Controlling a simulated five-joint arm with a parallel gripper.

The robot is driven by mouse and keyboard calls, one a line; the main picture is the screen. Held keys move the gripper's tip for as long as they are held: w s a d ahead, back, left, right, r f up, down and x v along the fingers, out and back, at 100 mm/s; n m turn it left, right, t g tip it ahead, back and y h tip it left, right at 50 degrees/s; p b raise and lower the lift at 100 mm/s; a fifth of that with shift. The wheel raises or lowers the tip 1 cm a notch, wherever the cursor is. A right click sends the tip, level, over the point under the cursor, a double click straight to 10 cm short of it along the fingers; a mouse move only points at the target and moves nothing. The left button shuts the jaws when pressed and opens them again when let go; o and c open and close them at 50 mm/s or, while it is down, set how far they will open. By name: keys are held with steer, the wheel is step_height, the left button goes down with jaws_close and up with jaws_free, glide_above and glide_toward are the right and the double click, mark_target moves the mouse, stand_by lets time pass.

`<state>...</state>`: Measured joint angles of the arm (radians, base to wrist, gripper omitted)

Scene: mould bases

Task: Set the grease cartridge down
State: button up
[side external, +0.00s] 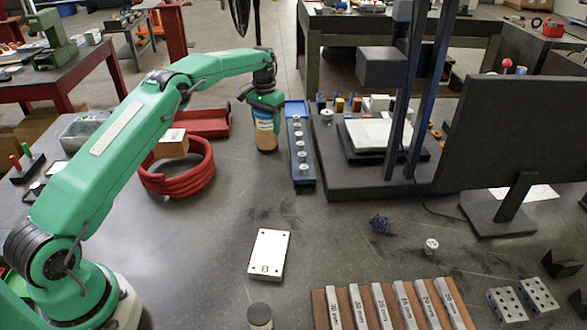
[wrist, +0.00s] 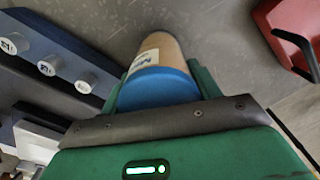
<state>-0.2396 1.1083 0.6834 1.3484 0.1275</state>
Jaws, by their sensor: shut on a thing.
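The grease cartridge (side external: 267,138) is a short cylinder with a blue upper part, a pale label and a tan body. My gripper (side external: 265,114) is shut on its upper part from above and holds it upright. Its lower end is at or just above the grey bench top; I cannot tell whether it touches. In the wrist view the cartridge (wrist: 160,62) sits between the green fingers of my gripper (wrist: 155,80), blue end towards the palm.
A dark rail with several silver knobs (side external: 297,165) stands close to the cartridge's right. A red coiled hose (side external: 178,178) and a red tray (side external: 205,123) lie to its left. A white plate (side external: 269,254) lies nearer the front. Bench between the cartridge and this plate is clear.

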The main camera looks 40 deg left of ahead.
stand_by(0.3)
steer(key=o, duration=1.3)
steer(key=shift+f, duration=0.1)
steer(key=shift+r, duration=3.9)
